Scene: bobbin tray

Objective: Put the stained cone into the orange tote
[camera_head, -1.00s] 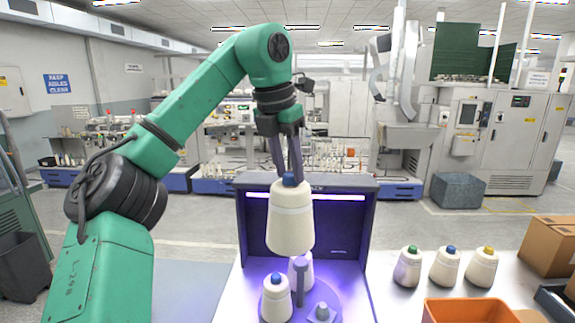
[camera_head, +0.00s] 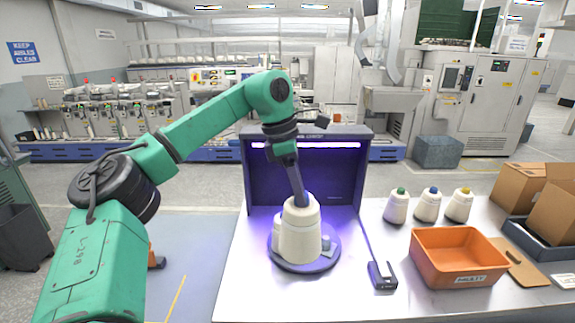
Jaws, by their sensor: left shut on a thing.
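A cream cone (camera_head: 300,232) is in the purple-lit booth, over the round turntable (camera_head: 305,267). My left gripper (camera_head: 298,200) is shut on its top, and the cone hangs upright. I cannot tell whether its base touches the turntable. Another cone (camera_head: 280,217) shows partly behind it, mostly hidden. No stain can be made out on the held cone. The orange tote (camera_head: 427,264), with a label on its front, stands empty on the white table to the right. My right gripper is out of view.
Three cones with green (camera_head: 397,206), blue (camera_head: 427,204) and yellow (camera_head: 459,205) tips stand behind the tote. A small dark device (camera_head: 382,275) lies between turntable and tote. Cardboard boxes (camera_head: 522,188) and a dark tray (camera_head: 530,240) are at the right. The front table is clear.

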